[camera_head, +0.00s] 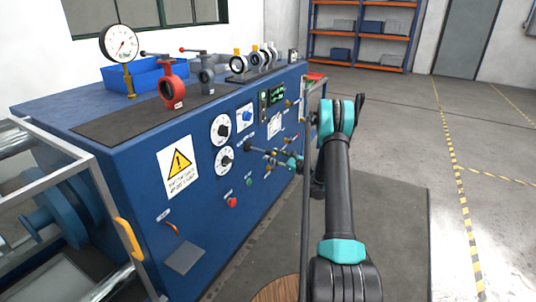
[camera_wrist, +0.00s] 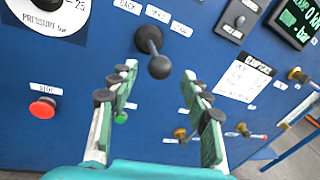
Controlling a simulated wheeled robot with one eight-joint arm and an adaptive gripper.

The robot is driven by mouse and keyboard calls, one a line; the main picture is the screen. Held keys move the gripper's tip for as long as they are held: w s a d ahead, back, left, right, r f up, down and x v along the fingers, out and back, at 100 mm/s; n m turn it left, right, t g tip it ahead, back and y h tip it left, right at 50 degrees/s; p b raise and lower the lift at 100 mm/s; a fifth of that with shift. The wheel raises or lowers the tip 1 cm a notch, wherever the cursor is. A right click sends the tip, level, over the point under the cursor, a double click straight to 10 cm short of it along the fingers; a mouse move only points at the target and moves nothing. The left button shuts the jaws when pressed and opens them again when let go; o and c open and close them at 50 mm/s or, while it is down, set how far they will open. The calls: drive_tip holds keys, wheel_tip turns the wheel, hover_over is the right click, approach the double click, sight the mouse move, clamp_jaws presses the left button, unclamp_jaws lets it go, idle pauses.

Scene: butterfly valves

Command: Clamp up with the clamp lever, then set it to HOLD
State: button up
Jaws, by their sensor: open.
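A black ball-ended lever (camera_wrist: 158,65) sticks out from the blue panel in the wrist view, with small labels above it. One label seems to read BACK; the others are too small to read surely, so I cannot confirm it is the clamp lever. My gripper (camera_wrist: 159,74) is open, its two green fingers with black pads on either side of the ball in the picture. I see no contact, and the depth gap is unclear. In the head view my gripper (camera_head: 284,160) is at the panel's front, partly hidden by my arm.
Small brass valves (camera_wrist: 181,133) are at lower right. The floor (camera_head: 400,140) right of the bench is clear.

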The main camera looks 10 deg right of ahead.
sight(268, 152)
drive_tip(key=shift+x, duration=2.1)
clamp_jaws()
